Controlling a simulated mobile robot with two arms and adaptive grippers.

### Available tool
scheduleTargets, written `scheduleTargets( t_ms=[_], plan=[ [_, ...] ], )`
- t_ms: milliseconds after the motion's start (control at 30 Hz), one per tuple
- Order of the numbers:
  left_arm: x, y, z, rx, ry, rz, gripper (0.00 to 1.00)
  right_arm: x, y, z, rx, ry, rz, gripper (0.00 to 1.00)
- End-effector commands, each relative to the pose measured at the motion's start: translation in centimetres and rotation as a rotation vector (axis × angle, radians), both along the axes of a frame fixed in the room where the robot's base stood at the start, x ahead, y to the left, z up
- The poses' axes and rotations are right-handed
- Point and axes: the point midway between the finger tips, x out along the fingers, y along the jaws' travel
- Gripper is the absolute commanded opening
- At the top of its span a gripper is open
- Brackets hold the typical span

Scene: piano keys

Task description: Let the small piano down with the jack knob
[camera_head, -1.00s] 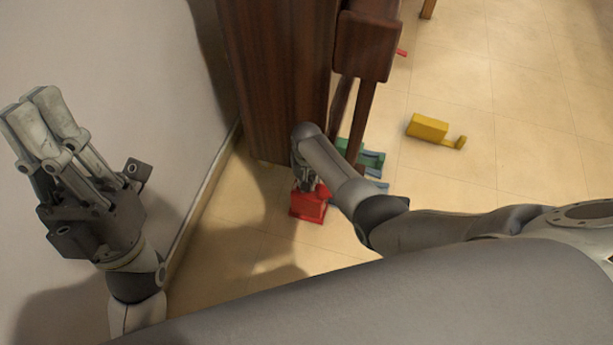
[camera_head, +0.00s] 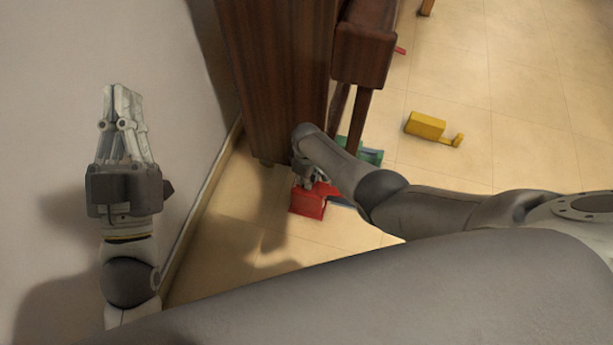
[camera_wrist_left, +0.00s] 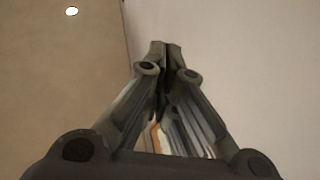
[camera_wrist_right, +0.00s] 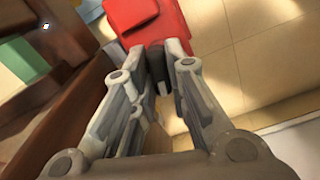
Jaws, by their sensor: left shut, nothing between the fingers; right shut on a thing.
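The small piano (camera_head: 275,75) is dark brown wood and stands upright along the wall at the top middle of the head view. A red jack (camera_head: 308,201) is on the floor at its near end. In the right wrist view the red jack (camera_wrist_right: 150,20) is just beyond the fingertips. My right gripper (camera_wrist_right: 168,70) is shut on a small part at the jack, likely its knob, which the fingers hide. My left gripper (camera_head: 122,92) is shut and empty, raised beside the wall, and its closed fingers fill the left wrist view (camera_wrist_left: 166,50).
A yellow jack-like object (camera_head: 428,125) lies on the tiled floor right of the piano. A green object (camera_head: 371,155) is partly hidden behind my right arm. A pale wall (camera_head: 110,40) bounds the left side. The floor at right is mostly clear.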

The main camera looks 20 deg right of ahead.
Motion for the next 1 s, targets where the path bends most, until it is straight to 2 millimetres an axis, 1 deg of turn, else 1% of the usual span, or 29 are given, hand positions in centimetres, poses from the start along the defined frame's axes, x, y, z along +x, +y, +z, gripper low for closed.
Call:
scheduleTargets(
  t_ms=[200,400,967,1000],
  plan=[
    [0.30,0.01,-0.59,0.010,0.036,0.003,0.00,0.11,0.01,0.07,0.000,-0.003,0.129,0.00],
    [0.43,0.01,-0.85,0.014,0.050,0.002,0.00,0.09,0.02,0.04,0.001,-0.002,0.196,0.00],
    [0.51,-0.01,-1.01,0.016,0.059,0.003,0.00,0.08,0.06,0.03,0.001,-0.003,0.225,0.00],
    [0.51,-0.01,-1.01,0.016,0.059,0.003,0.00,0.08,0.06,0.03,0.001,-0.003,0.224,0.19]
  ],
)
